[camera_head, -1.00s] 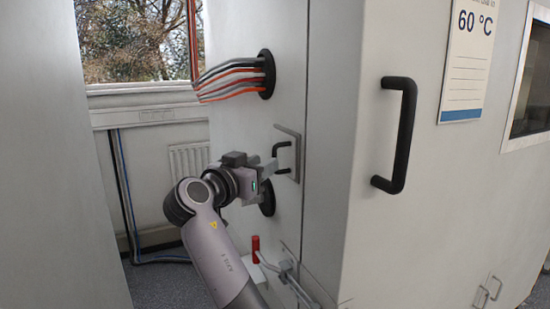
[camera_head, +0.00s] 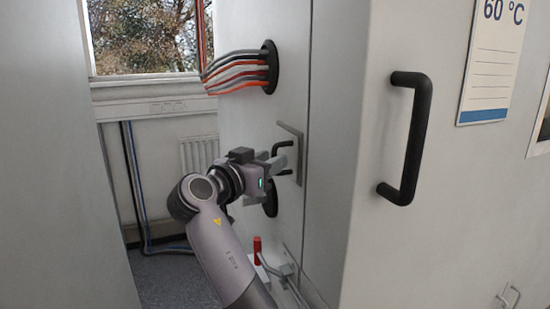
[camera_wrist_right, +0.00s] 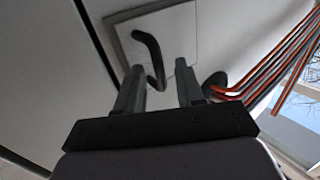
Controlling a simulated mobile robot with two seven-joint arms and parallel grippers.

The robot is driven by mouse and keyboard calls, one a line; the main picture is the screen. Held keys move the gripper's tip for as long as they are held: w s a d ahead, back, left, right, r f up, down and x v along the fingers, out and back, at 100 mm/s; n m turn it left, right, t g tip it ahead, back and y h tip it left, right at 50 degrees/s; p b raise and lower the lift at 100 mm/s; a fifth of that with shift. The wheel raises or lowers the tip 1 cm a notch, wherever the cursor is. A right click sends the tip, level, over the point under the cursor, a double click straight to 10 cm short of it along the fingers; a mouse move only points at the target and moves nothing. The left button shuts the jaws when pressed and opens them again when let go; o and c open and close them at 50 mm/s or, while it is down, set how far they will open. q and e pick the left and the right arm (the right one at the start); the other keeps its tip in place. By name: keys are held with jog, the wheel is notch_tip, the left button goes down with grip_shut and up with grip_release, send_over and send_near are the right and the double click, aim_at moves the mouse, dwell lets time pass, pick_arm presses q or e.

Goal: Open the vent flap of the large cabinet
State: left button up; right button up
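The vent flap (camera_head: 297,150) is a small pale square panel in a grey frame on the narrow side of the large cabinet (camera_head: 336,175). It looks shut, flush with the wall. Its black bar handle (camera_head: 283,147) shows in the head view and in the right wrist view (camera_wrist_right: 150,55). My right gripper (camera_head: 283,163) is at the flap. In the right wrist view its two fingers (camera_wrist_right: 159,82) are spread apart, with the lower end of the handle between their tips. No contact with the handle is visible. My left gripper is in neither view.
Wires (camera_head: 238,72) come out of a black port (camera_head: 270,67) above the flap; another port (camera_head: 270,203) is below, partly behind my gripper. A red-handled valve (camera_head: 257,245) and pipes are lower down. A large black door handle (camera_head: 408,140) is on the right. A grey wall (camera_head: 60,170) stands left.

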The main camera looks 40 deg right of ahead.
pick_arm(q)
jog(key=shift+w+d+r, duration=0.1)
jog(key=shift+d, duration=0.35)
pick_arm(e)
jog(key=shift+w+d, duration=0.1)
jog(key=shift+d, duration=0.2)
jog(key=shift+c, duration=0.3)
grip_shut()
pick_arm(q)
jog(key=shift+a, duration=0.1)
